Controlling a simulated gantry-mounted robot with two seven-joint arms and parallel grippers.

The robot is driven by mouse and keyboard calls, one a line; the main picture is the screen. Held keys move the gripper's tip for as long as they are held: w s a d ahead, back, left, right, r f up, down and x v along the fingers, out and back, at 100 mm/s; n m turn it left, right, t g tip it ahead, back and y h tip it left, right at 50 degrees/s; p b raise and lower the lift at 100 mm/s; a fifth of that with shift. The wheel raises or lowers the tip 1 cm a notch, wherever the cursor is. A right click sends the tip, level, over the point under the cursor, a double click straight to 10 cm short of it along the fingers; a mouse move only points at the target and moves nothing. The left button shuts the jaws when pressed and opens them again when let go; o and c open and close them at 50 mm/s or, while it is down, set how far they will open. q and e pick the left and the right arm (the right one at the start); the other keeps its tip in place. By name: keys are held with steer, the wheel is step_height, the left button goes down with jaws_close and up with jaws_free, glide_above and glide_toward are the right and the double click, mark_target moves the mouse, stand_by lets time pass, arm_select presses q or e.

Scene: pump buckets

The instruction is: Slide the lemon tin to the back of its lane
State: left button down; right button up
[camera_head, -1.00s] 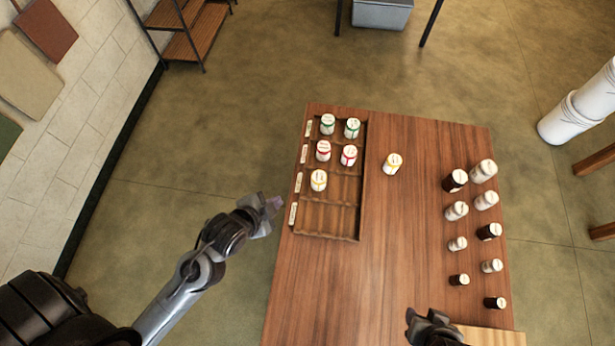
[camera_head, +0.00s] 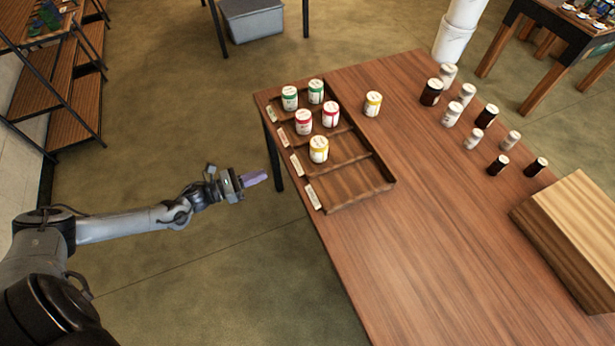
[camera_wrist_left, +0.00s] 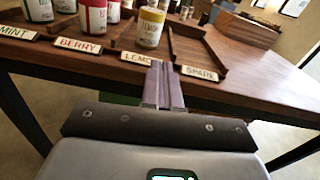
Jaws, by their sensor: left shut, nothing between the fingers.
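The lemon tin (camera_head: 319,149), white with a yellow lid rim and band, stands upright at the label end of the third lane of the wooden tray (camera_head: 346,185). The rest of that lane behind it is empty. In the left wrist view the lemon tin (camera_wrist_left: 150,27) stands just behind the LEMON label (camera_wrist_left: 138,58). My left gripper (camera_head: 256,178) is shut and empty, with purple fingers, off the table beside the tray's label edge. Its fingertips (camera_wrist_left: 163,68) show just in front of the LEMON label, apart from the tin. My right gripper is out of view.
Green-banded tins (camera_head: 290,97) and red-banded tins (camera_head: 304,122) fill neighbouring lanes; the SPARE lane is empty. Another yellow-banded tin (camera_head: 373,103) stands on the table behind the tray. Several white and brown bottles (camera_head: 452,113) and a wooden block (camera_head: 570,235) stand farther right.

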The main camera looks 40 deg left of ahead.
arm_select(q)
steer(key=w+a+b, duration=0.1)
steer(key=w+b, duration=0.1)
steer(key=w, duration=0.1)
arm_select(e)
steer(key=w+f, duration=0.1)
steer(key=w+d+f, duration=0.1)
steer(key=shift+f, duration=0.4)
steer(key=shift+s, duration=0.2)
arm_select(q)
glide_toward(311, 151)
steer(key=shift+m, duration=0.4)
steer(key=x, duration=0.7)
steer(key=shift+a+f, duration=0.1)
steer(key=shift+a, duration=0.1)
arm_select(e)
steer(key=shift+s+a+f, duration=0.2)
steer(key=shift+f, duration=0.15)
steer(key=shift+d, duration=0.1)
